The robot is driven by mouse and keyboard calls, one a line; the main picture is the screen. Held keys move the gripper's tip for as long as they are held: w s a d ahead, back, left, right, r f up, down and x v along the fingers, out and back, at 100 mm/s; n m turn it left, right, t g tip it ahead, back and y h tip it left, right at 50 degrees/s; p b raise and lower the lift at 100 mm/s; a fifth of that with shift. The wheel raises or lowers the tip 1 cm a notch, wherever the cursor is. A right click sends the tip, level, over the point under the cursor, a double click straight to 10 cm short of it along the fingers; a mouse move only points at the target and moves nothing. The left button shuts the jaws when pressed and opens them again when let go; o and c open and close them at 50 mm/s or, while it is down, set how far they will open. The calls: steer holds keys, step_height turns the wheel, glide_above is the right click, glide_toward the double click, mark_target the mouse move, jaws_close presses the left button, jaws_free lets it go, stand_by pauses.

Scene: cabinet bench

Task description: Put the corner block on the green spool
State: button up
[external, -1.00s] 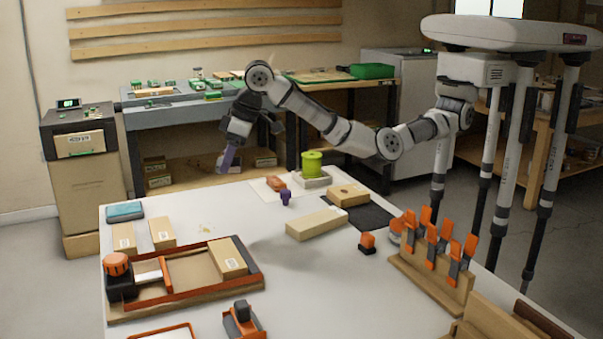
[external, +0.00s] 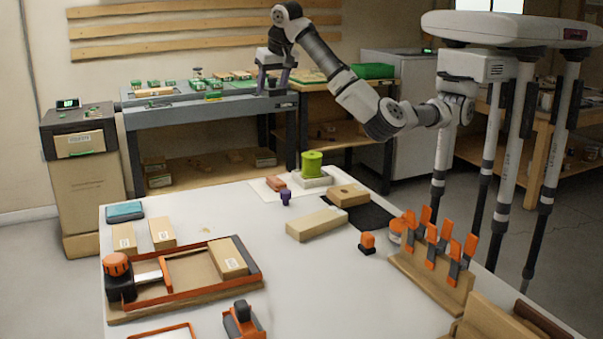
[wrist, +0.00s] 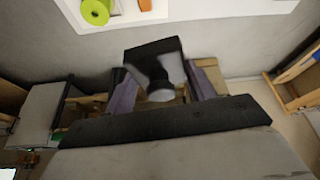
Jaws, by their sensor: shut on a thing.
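My gripper (external: 272,78) is high above the far side of the table, fingers pointing down. In the wrist view its two purple fingers (wrist: 160,92) stand on either side of a dark, angular block (wrist: 150,52) with a pale round part; this looks like the corner block, and the gripper is shut on it. The green spool (external: 312,163) stands upright on a pale grey base at the table's far edge, below and to the right of my gripper. It also shows at the top left of the wrist view (wrist: 95,12). The block is apart from the spool.
A small purple piece (external: 286,198) and a reddish block (external: 276,183) stand near the spool. A tan block with a hole (external: 348,195) and a long tan block (external: 316,223) lie nearer. A grey bench (external: 215,112) stands behind the table.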

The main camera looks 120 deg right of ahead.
steer(key=s+d+m+g, duration=0.25)
steer(key=s+m, duration=0.35)
steer(key=s, duration=0.7)
steer(key=p, duration=0.1)
glide_above(312, 153)
steer(key=a, duration=0.1)
steer(key=shift+m, duration=0.4)
steer(key=f, duration=1.5)
steer(key=shift+w+f, duration=0.3)
steer(key=shift+f, duration=2.4)
steer(key=shift+f, duration=0.1)
steer(key=o, duration=0.6)
steer(key=shift+f, duration=0.1)
steer(key=o, duration=0.4)
steer(key=shift+o, duration=0.2)
steer(key=b+v, duration=0.1)
steer(key=v, duration=1.1)
steer(key=shift+r, duration=0.3)
